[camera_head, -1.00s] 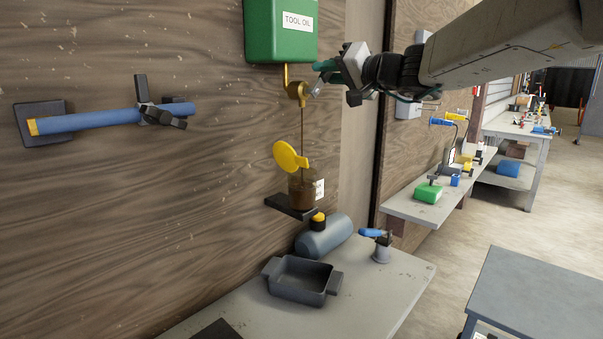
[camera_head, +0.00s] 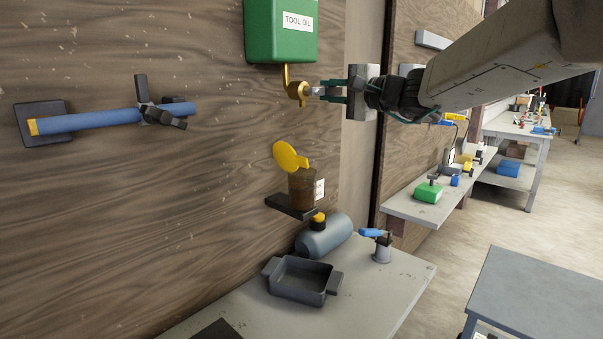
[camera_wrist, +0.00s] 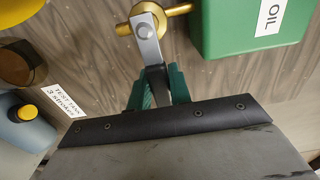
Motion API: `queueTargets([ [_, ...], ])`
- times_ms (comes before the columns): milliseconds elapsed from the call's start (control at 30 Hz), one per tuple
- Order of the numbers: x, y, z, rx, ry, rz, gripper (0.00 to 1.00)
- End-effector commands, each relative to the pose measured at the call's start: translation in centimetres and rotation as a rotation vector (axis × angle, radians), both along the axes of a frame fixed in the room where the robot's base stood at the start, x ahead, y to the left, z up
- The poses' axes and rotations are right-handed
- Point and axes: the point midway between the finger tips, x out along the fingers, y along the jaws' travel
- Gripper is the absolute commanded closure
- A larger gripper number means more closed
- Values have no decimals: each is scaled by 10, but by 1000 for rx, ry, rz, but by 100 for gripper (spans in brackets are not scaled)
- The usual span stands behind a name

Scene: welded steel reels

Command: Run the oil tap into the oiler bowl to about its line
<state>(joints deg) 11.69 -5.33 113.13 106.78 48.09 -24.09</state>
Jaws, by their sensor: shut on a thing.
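The green tool oil tank (camera_head: 281,30) hangs on the wooden wall with the brass oil tap (camera_head: 298,91) under it. My gripper (camera_head: 333,92) is shut on the tap's grey lever (camera_head: 316,91), which points level to the right. In the wrist view the lever (camera_wrist: 147,36) runs from the brass tap (camera_wrist: 165,17) into my green-tipped fingers (camera_wrist: 157,88). No oil stream shows below the tap. The oiler bowl (camera_head: 302,191) stands on a dark bracket below, its yellow lid (camera_head: 290,157) swung up. Brown oil fills much of it; I cannot make out its line.
A grey tank with a yellow cap (camera_head: 324,237), a dark tray (camera_head: 298,280) and a blue-handled tool (camera_head: 381,247) sit on the bench (camera_head: 372,300) below. A blue pipe (camera_head: 90,119) with a black handle is fixed to the wall at left. The space between tap and bowl is clear.

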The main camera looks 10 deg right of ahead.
Motion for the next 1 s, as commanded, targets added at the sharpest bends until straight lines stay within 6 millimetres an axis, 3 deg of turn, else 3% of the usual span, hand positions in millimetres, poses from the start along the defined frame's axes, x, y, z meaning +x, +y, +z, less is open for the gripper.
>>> queueTargets([
  [167, 0, 1, -2, -2, 2, 1, 100],
  [200, 0, 1, -2, -2, 2, 1, 77],
  [300, 0, 0, -1, -3, 1, 1, 55],
  [633, -3, -2, 0, -3, -1, -1, 55],
  [1000, -27, -19, 1, -2, -2, -2, 55],
])
